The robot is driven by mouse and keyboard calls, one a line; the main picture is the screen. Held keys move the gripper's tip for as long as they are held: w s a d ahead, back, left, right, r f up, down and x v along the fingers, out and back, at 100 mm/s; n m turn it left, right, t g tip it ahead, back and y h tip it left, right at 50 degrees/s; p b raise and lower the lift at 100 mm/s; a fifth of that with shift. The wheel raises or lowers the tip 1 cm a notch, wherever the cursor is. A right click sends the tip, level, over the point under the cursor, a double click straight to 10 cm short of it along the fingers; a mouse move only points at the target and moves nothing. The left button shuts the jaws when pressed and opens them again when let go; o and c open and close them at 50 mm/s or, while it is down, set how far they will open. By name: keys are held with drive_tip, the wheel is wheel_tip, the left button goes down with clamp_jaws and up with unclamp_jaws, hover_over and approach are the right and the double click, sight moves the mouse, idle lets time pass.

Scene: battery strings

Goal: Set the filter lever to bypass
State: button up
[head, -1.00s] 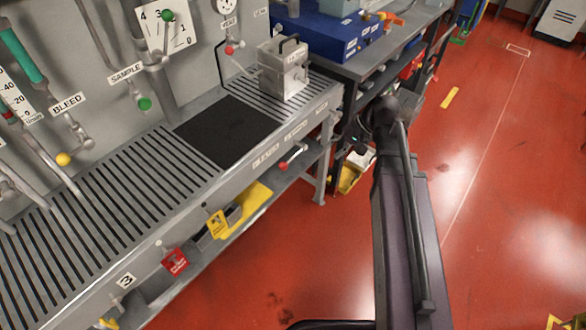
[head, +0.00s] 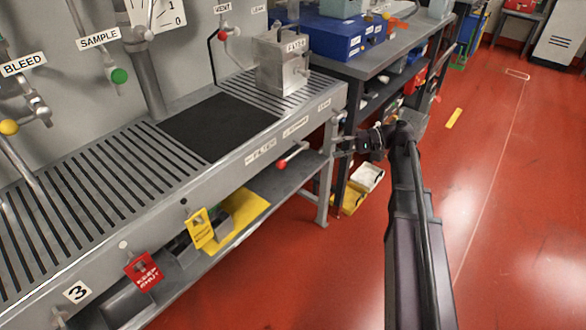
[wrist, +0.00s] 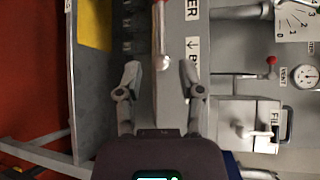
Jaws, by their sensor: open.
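The filter lever (head: 292,157) is a short metal handle with a red end, on the front edge of the bench below its printed labels. It points left and slightly down in the head view. My gripper (wrist: 163,82) is open and empty. In the head view my gripper (head: 342,146) is beside the bench's right end, right of the lever and apart from it. A label starting with B (wrist: 193,62) is partly visible.
A grey metal box (head: 282,65) stands on the slatted bench top (head: 90,185). Yellow (head: 200,228) and red (head: 143,270) tags hang at the bench front. A second table with a blue case (head: 335,38) stands behind my arm. Red floor at right is clear.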

sight(293, 154)
drive_tip(key=shift+w+d+f+y+b, duration=0.25)
drive_tip(key=shift+w+f+y+b, duration=0.1)
drive_tip(key=shift+b, duration=0.1)
drive_tip(key=shift+s, duration=0.1)
drive_tip(key=shift+s+a+f+b, duration=0.3)
drive_tip(key=shift+a, duration=1.95)
drive_tip(key=shift+s+a+f+b, duration=0.25)
drive_tip(key=shift+a+f+b, duration=0.05)
drive_tip(key=shift+a, duration=2)
drive_tip(key=shift+s+a+f+b, duration=0.3)
drive_tip(key=shift+a, duration=1.95)
clamp_jaws()
